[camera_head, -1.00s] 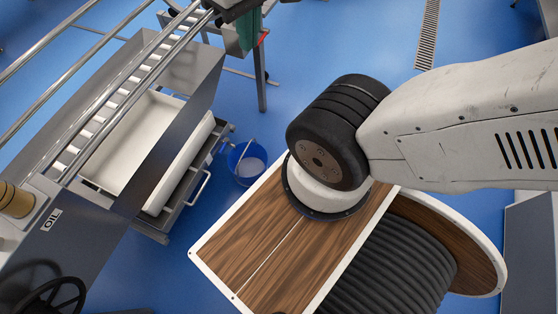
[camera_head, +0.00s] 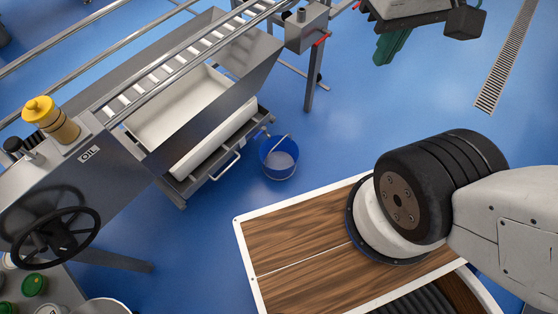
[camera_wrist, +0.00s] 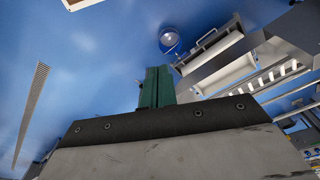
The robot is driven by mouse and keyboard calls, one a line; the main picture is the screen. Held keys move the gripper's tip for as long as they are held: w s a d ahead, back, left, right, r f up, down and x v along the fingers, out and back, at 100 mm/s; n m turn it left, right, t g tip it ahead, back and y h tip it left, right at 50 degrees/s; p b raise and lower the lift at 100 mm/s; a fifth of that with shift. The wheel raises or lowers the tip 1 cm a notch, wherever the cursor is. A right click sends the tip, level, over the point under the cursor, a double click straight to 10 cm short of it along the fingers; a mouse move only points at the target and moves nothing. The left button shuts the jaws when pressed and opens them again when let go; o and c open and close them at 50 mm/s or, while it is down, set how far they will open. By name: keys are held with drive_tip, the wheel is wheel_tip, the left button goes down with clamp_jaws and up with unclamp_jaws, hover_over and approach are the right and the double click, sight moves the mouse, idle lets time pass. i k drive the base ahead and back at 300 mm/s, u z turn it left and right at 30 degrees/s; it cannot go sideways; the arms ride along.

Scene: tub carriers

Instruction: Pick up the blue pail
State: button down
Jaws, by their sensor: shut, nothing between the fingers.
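The blue pail (camera_head: 279,160) stands on the blue floor, just right of the metal frame under the white tub. It is open at the top, pale inside, with a thin wire handle. It also shows in the wrist view (camera_wrist: 170,40), beyond my fingertips and small. My gripper (camera_head: 388,50) has green fingers and is at the top of the head view, apart from the pail and to its upper right. In the wrist view the green fingers (camera_wrist: 157,84) are together and empty.
The white tub (camera_head: 185,113) sits in a steel machine with a handwheel (camera_head: 55,238), left of the pail. A wood-topped cart (camera_head: 300,245) bears my arm at lower right. A floor drain (camera_head: 506,62) lies at upper right. Floor right of the pail is clear.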

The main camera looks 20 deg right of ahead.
sight(279, 156)
drive_tip(key=z, duration=3.3)
drive_tip(key=k, duration=0.95)
drive_tip(key=u, duration=1.9)
